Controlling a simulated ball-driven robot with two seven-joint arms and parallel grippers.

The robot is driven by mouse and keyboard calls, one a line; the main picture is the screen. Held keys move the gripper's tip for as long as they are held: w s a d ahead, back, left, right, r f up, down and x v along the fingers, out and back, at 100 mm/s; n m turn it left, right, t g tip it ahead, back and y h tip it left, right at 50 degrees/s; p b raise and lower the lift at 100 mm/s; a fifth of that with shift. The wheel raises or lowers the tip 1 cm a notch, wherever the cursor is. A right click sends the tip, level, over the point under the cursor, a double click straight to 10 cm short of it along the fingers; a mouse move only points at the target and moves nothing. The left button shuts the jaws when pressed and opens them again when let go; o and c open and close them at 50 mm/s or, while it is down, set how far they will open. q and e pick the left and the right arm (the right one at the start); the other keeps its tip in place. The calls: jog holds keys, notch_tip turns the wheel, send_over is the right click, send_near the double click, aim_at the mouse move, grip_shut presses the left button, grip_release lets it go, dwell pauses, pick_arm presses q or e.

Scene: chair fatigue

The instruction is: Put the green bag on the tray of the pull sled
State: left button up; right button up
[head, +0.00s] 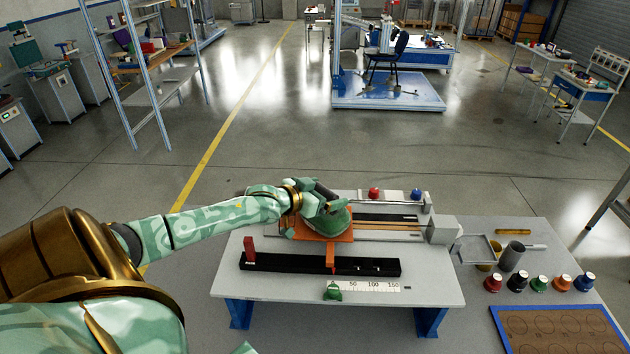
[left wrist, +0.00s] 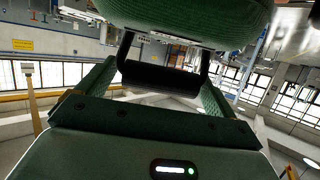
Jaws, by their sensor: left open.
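The green bag (head: 337,226) sits on the orange tray (head: 302,232) of the pull sled, on the grey bench. My left gripper (head: 318,200) is at the top of the bag, coming in from the left, and partly hides it. In the left wrist view the bag's rounded green body (left wrist: 190,20) fills the top edge. Its black handle (left wrist: 160,76) lies between my left gripper's two green fingers (left wrist: 155,90), which are apart. I cannot tell whether the fingers touch the handle. My right gripper is not in view.
A black rail with a red post (head: 250,246) and a white scale (head: 370,287) lie in front of the tray. Red (head: 374,193) and blue (head: 416,194) knobs stand behind. Several coloured weights (head: 539,284), a grey cylinder (head: 511,256) and a brown board (head: 555,330) are at right.

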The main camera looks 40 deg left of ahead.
pick_arm(q)
jog(key=p+v, duration=0.1)
jog(key=v, duration=1.1)
